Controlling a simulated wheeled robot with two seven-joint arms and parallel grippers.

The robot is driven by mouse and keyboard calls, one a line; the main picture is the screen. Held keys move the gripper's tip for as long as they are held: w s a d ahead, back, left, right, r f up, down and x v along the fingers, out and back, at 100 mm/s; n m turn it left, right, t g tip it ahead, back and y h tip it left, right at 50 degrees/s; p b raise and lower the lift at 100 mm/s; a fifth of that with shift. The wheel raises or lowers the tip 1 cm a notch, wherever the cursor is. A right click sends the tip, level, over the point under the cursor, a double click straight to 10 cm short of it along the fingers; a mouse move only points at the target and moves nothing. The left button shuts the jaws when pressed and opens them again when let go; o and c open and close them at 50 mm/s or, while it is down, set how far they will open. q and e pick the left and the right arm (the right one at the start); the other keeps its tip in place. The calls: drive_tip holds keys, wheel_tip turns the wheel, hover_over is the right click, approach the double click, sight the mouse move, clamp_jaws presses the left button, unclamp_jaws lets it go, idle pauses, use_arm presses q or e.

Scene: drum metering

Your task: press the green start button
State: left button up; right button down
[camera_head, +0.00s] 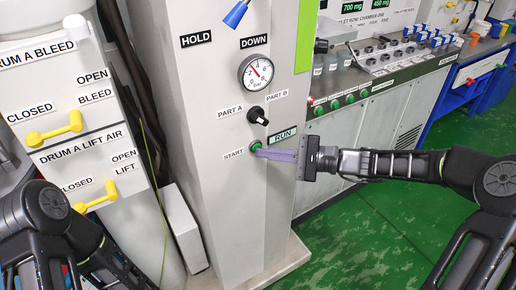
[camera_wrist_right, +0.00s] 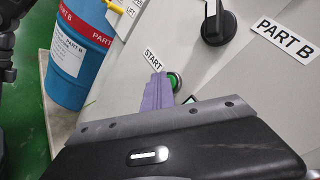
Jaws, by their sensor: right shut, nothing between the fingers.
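The green start button (camera_head: 255,146) sits on the front of the grey cabinet, beside the START label and below the black PART A / PART B knob (camera_head: 258,115). My right gripper (camera_head: 262,153) reaches in from the right with its purple fingers closed together and empty. Its fingertips are at the button, seeming to touch or nearly touch it. In the right wrist view the button (camera_wrist_right: 176,80) shows just right of the purple fingertips (camera_wrist_right: 158,78); whether it is pressed in I cannot tell. My left arm shows at the lower left, but its fingers are not in view.
A pressure gauge (camera_head: 255,73) and a blue-handled lever (camera_head: 236,14) are higher on the cabinet. Yellow valve handles (camera_head: 54,130) are on the left panel. A bench with bottles and buttons (camera_head: 350,98) stands behind. A blue PART B drum (camera_wrist_right: 84,50) shows in the wrist view. Green floor is open at right.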

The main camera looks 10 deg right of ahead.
drive_tip(key=shift+s+d, duration=0.3)
drive_tip(key=shift+s, duration=0.45)
drive_tip(key=shift+s, duration=0.1)
drive_tip(key=s, duration=0.1)
drive_tip(key=s+d+p, duration=0.1)
drive_tip(key=s, duration=0.1)
drive_tip(key=s+d+p, duration=0.1)
drive_tip(key=shift+s, duration=0.25)
idle(0.7)
